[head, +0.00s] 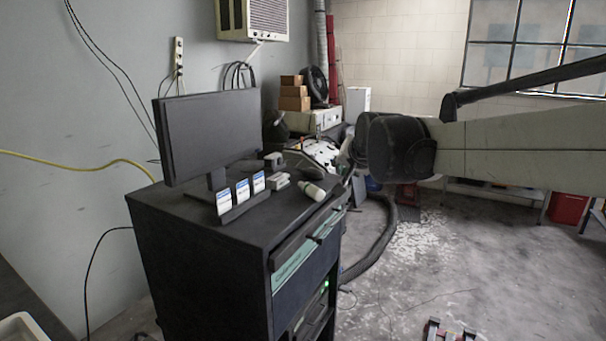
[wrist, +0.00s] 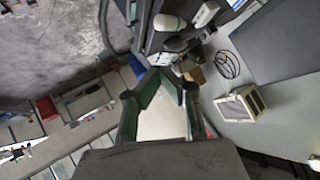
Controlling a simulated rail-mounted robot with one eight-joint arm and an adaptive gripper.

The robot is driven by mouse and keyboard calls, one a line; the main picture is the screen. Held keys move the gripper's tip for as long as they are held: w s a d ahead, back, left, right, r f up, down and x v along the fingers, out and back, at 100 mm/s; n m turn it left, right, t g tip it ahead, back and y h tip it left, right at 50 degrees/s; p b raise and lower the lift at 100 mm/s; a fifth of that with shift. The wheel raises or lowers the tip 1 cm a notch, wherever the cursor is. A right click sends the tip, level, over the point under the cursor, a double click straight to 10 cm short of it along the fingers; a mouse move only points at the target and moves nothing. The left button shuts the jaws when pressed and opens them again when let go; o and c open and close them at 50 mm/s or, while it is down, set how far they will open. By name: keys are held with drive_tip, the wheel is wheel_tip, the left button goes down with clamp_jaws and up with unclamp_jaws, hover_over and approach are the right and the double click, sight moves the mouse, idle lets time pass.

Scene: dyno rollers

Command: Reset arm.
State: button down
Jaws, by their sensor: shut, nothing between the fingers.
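My gripper (wrist: 160,77) shows in the wrist view, with its two green-and-grey fingers meeting at the tips. It is shut and empty. In the head view my pale arm reaches in from the right edge to a dark joint near the middle. My gripper cannot be made out there behind that joint. The arm is raised to the right of the black cabinet (head: 200,265), apart from it.
Cardboard boxes (head: 293,95) are stacked behind. A dark hose (head: 375,250) runs over the floor. Floor at the right is mostly free, with a red box (head: 566,209) farther back.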

drive_tip(key=s+d+f+n+g+b, duration=0.1)
drive_tip(key=s+d+f, duration=0.2)
drive_tip(key=s+f, duration=0.4)
drive_tip(key=s+d+f+n+g+h+b, duration=0.1)
drive_tip(key=s+d+f, duration=0.2)
drive_tip(key=s, duration=1.5)
drive_tip(key=s+d+f+n+g+b, duration=0.1)
drive_tip(key=s+d+f, duration=0.2)
drive_tip(key=s+f, duration=0.7)
drive_tip(key=s, duration=0.3)
drive_tip(key=shift+d+f+n+g+h+b, duration=0.3)
drive_tip(key=shift+d+f+n+g+h, duration=0.05)
drive_tip(key=shift+d+n+g+h, duration=0.05)
